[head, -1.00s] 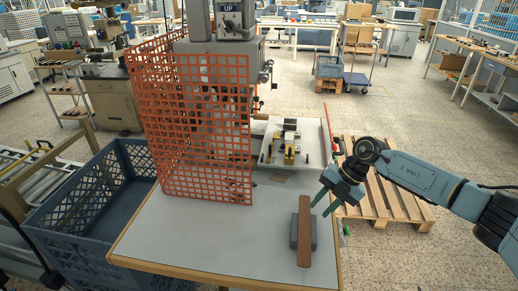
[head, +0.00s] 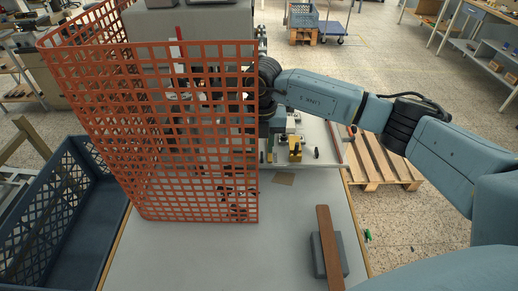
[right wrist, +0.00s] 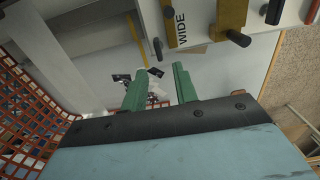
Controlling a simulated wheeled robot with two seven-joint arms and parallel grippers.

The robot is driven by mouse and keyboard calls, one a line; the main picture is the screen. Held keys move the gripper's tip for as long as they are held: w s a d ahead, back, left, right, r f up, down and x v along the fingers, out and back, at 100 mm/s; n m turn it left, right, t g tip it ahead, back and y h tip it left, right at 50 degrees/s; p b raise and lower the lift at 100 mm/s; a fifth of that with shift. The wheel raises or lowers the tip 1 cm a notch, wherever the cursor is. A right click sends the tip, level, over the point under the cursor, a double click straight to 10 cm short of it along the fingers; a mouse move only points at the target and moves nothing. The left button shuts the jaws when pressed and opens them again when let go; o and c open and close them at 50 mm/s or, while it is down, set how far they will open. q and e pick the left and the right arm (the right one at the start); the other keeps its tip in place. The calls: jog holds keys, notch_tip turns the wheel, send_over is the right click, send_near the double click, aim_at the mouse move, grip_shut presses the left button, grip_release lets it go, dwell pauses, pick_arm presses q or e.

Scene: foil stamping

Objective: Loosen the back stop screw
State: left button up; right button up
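The machine's pale work plate (head: 325,130) carries a small fixture with a yellow block (head: 295,147) and a black knob (head: 316,153). In the right wrist view, a yellow block marked WIDE (right wrist: 181,22) and a dark-ended pin (right wrist: 238,38) show at the top. I cannot tell which of these parts is the back stop screw. My right gripper (head: 267,156) points down beside the fixture, on its left. Its green fingers (right wrist: 159,75) are apart with nothing between them in the right wrist view. My left gripper is not in view.
An orange mesh guard (head: 190,140) stands close left of my right gripper. A brown bar (head: 328,245) lies on a grey block (head: 318,258) at the table's front right. A blue crate (head: 60,220) is at left; a pallet (head: 385,165) is on the floor at right.

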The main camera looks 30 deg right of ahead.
aim_at(262, 159)
notch_tip(262, 159, down, 4)
jog(key=shift+s+r, duration=0.1)
jog(key=shift+r, duration=0.1)
jog(key=shift+f, duration=0.4)
jog(key=c, duration=0.6)
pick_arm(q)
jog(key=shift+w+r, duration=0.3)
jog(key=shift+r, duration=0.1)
pick_arm(e)
grip_shut()
